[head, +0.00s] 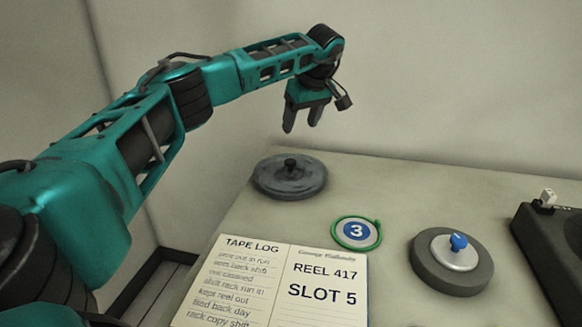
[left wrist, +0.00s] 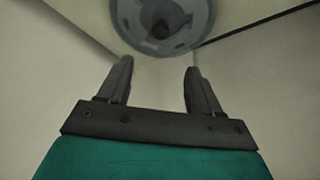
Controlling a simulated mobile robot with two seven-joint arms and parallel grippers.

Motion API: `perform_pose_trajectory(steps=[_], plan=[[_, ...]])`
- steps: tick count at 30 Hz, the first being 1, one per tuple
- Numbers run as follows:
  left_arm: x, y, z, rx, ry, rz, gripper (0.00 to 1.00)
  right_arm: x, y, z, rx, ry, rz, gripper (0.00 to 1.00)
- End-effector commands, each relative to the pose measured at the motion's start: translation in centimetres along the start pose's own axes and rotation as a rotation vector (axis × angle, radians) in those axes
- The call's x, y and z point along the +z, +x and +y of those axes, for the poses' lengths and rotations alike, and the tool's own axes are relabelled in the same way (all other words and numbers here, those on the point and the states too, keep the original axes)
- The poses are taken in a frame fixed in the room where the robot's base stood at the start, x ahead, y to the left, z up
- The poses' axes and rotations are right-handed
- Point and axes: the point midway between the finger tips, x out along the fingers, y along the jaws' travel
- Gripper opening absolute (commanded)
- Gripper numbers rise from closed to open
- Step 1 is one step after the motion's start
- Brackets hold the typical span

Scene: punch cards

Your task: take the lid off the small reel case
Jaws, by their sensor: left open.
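The small reel case is a round, flat grey case (head: 290,180) with a dark knob (head: 291,163) on its top, lying at the back left of the table. Its round top also shows at the upper edge of the left wrist view (left wrist: 163,22), partly cut off. My left gripper (head: 301,128) is open and empty, fingers pointing down, in the air above and a little behind the case. It touches nothing. In the left wrist view the two fingers stand apart (left wrist: 158,70) with the case beyond their tips. My right gripper is not in view.
An open tape log (head: 275,285) lies at the front. A green ring with a blue number 3 disc (head: 357,232) lies right of the case. A dark round case with a blue knob (head: 458,241) and a black device (head: 555,240) stand at the right. The table (head: 400,190) is clear between them.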

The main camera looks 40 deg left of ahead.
Motion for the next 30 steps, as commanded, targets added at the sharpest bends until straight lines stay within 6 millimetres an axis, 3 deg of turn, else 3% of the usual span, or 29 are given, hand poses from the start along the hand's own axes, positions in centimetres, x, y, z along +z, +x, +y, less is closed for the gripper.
perform_pose_trajectory(steps=[9, 17, 24, 30], plan=[[0.2, 5.9, -0.1, -0.004, 0.000, 0.000, 0.64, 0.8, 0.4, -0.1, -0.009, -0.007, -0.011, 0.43], [0.3, 8.0, 0.0, -0.003, 0.001, 0.000, 0.64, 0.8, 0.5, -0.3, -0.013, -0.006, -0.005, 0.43], [0.7, 11.5, 0.0, -0.004, 0.001, 0.000, 0.64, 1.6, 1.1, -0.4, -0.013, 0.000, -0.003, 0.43], [0.6, 12.4, 0.0, -0.002, 0.001, 0.000, 0.64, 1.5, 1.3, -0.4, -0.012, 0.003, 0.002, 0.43]])
